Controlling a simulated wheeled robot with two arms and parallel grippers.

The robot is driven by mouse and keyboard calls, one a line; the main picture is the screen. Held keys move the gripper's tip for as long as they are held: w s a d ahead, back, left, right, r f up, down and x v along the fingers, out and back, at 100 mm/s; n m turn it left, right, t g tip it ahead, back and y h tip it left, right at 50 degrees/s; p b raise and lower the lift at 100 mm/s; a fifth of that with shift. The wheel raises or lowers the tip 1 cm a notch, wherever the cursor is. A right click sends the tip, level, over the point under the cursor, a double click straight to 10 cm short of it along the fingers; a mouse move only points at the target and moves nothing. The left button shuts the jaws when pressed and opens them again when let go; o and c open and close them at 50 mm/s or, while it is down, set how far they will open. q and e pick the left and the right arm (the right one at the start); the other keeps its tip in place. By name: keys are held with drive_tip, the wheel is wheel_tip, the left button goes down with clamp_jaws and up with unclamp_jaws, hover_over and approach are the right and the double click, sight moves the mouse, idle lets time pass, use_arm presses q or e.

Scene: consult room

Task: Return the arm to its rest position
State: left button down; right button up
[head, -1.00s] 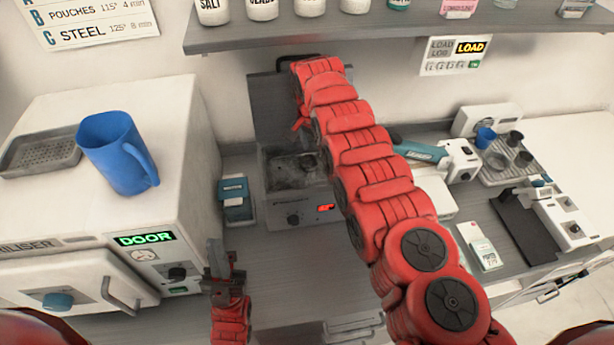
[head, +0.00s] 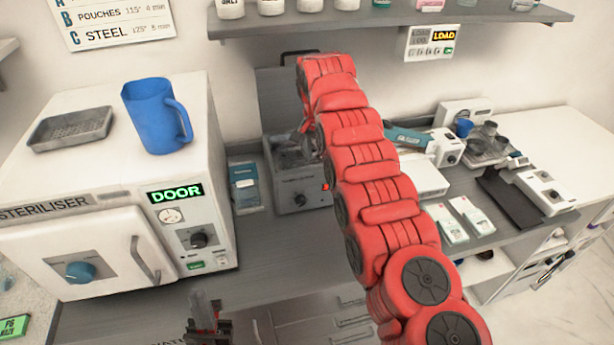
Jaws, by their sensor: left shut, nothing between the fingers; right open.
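My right arm (head: 366,170) reaches up through the middle, over the counter towards the back wall. My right gripper (head: 306,132) is at its far end, above the grey bath unit (head: 302,193). It is open, and the arm hides much of it. Whether it touches the unit cannot be told.
The white steriliser (head: 100,215) stands at left, with a blue jug (head: 155,118) and grey tray (head: 72,128) on top. A blue-and-white box (head: 246,187) is beside it. A shelf (head: 390,18) with jars hangs above. Small devices fill the right counter.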

drive_tip(key=shift+s+d+f, duration=0.1)
drive_tip(key=shift+f, duration=0.05)
idle(0.3)
